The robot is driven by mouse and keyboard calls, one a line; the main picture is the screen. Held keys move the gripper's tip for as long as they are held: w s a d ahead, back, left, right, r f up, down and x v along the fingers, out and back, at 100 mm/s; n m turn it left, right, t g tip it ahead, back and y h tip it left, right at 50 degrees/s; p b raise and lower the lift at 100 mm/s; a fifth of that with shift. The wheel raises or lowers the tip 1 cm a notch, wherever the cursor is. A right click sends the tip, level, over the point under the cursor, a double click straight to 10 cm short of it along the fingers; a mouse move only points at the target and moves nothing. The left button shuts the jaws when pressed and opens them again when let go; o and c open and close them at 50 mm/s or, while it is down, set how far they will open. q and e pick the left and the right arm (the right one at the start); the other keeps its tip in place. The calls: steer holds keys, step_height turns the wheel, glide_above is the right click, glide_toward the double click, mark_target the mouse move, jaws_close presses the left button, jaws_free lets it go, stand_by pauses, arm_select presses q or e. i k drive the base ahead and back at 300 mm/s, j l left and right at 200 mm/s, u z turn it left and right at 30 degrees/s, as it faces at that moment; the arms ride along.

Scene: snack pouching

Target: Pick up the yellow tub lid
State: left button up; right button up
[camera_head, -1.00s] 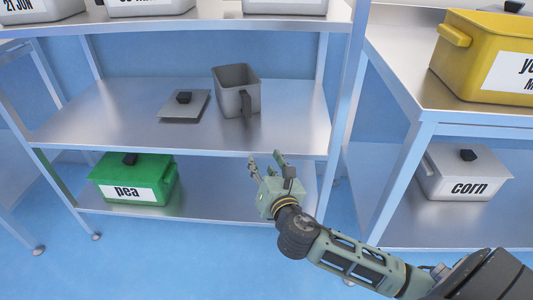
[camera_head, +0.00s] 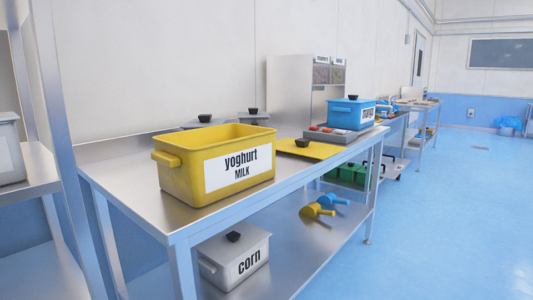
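The yellow tub lid (camera_head: 316,150) lies flat on the steel table, just right of and behind the open yellow tub. It is a yellow plate with a black knob (camera_head: 302,143) on top. The yellow tub (camera_head: 214,164) is labelled "yoghurt MILK" and stands without a lid near the table's left end. Neither of my grippers shows in the head view now.
The steel table (camera_head: 134,184) has bare room left of the tub. A blue tub (camera_head: 351,114) stands beyond the lid, by a grey tray. A grey corn tub (camera_head: 236,260) and yellow and blue scoops (camera_head: 317,211) are on the lower shelf. Open blue floor (camera_head: 420,230) lies right.

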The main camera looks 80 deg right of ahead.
mark_target(301, 148)
steer(key=i+z, duration=0.1)
steer(key=z, duration=0.25)
steer(key=i+z, duration=0.1)
steer(key=z, duration=0.25)
steer(key=i+z, duration=0.1)
steer(key=z, duration=0.25)
